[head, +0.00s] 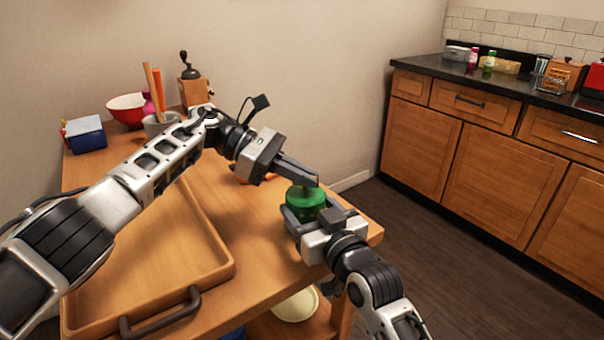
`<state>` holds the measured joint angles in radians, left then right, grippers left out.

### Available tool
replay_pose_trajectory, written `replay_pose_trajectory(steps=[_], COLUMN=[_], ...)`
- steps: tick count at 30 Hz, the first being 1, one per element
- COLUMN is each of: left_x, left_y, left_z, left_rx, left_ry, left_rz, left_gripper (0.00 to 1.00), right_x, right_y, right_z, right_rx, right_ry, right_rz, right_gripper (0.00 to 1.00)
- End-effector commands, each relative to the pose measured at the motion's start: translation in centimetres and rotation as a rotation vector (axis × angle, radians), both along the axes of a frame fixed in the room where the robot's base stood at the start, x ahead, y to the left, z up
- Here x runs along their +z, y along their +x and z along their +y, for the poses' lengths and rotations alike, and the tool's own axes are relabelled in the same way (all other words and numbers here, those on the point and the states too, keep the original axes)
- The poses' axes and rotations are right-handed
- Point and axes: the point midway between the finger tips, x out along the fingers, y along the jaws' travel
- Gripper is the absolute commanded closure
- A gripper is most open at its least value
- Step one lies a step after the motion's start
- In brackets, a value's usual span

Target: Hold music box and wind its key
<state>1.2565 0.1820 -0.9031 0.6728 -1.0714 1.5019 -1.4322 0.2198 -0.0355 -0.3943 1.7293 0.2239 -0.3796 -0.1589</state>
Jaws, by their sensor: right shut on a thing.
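The music box appears to be the round green thing (304,200) near the right corner of the wooden table. My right gripper (304,213) is shut on it from the front, with a finger along its side. My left gripper (308,178) reaches in from the upper left, with its fingertips just above the music box's top. A small light bit shows at those fingertips and may be the key, but the fingers mostly hide it. I cannot tell whether the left fingers are closed or touch it.
A wooden tray (215,262) with dark handles lies on the table's left half. A blue box (86,134), a red bowl (126,107), a utensil pot (156,126) and a coffee grinder (190,85) stand at the back. The table's right edge is close to the music box.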

Motion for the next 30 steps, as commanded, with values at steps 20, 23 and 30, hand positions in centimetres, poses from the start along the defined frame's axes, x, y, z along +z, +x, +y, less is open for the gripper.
replay_pose_trajectory(steps=[20, 23, 30], left_x=[0.1, 0.5, 2.1], left_y=[0.1, 0.4, 1.2], left_z=[0.3, 1.3, 5.0], left_rx=[0.003, 0.004, 0.006], left_ry=[0.000, 0.001, 0.000], left_rz=[0.001, 0.000, 0.001], left_gripper=[0.73, 0.73, 0.73], right_x=[0.0, 0.0, 0.0], right_y=[0.0, 0.0, 0.0], right_z=[0.0, 0.0, 0.0], right_rx=[0.000, 0.000, 0.000], right_ry=[0.003, 0.003, 0.002], right_rz=[0.001, 0.001, 0.002], right_gripper=[0.60, 0.60, 0.60])
